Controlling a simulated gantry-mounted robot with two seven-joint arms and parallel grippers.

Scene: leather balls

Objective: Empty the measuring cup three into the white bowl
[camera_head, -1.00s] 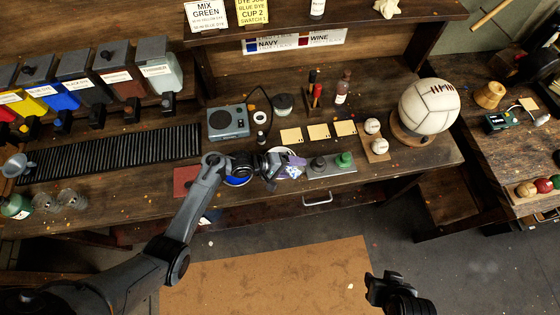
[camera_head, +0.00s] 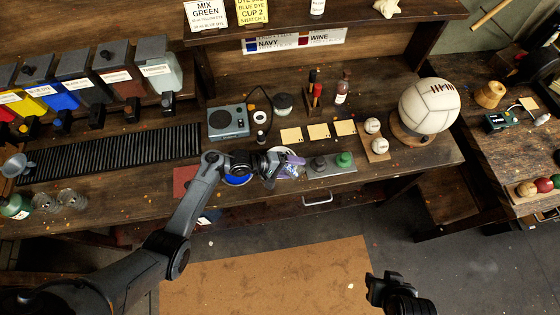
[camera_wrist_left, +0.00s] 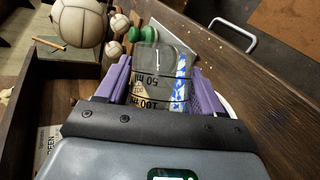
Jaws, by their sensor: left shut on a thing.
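My left gripper (camera_head: 288,168) is over the front of the workbench. In the left wrist view, its purple fingers (camera_wrist_left: 163,88) are shut on a clear measuring cup (camera_wrist_left: 150,62) marked 50 ml and 100 ml. A blue and white patch shows at the cup's right side; I cannot tell whether it is inside. The white bowl (camera_head: 287,151) is mostly hidden behind the gripper in the head view; a white rim (camera_wrist_left: 229,109) shows beside the right finger in the wrist view. My right gripper (camera_head: 374,289) hangs low in front of the bench; its jaw state is unclear.
A grey tray (camera_head: 331,168) with a green-topped item (camera_head: 344,159) lies right of the gripper. A blue round item (camera_head: 237,180) is partly hidden left of it. Behind are a grey box with a dial (camera_head: 228,122), paper cards (camera_head: 318,132) and a large white ball (camera_head: 429,106).

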